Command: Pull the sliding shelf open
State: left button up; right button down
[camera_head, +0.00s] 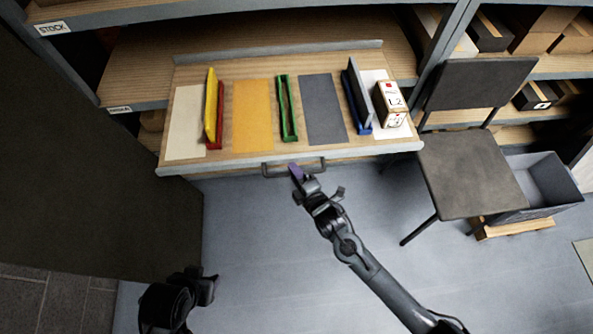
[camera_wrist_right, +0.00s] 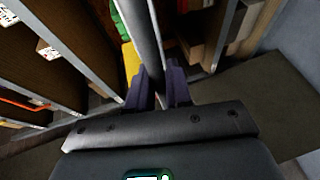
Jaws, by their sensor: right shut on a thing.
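The sliding shelf (camera_head: 222,166) is a wooden board with a grey front edge, and it juts out from the rack. A dark bar handle (camera_head: 277,175) sits on the middle of its front edge. My right gripper (camera_head: 297,173) is at the handle, its purple-tipped fingers closed on it and hiding part of it. In the right wrist view my right gripper (camera_wrist_right: 160,90) has its fingers around a grey bar. My left gripper (camera_head: 207,287) hangs low at the left, away from the shelf; its jaw opening is unclear.
On the shelf stand red-yellow, green and blue panel holders and an L2 box (camera_head: 391,103), among coloured mats. A dark chair (camera_head: 472,172) and a grey bin (camera_head: 548,185) stand at right. A dark panel (camera_head: 90,150) fills the left. Floor in front is clear.

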jog(key=c, duration=1.1)
grip_release()
jog(key=shift+p+v, duration=1.65)
jog(key=shift+v, duration=3.75)
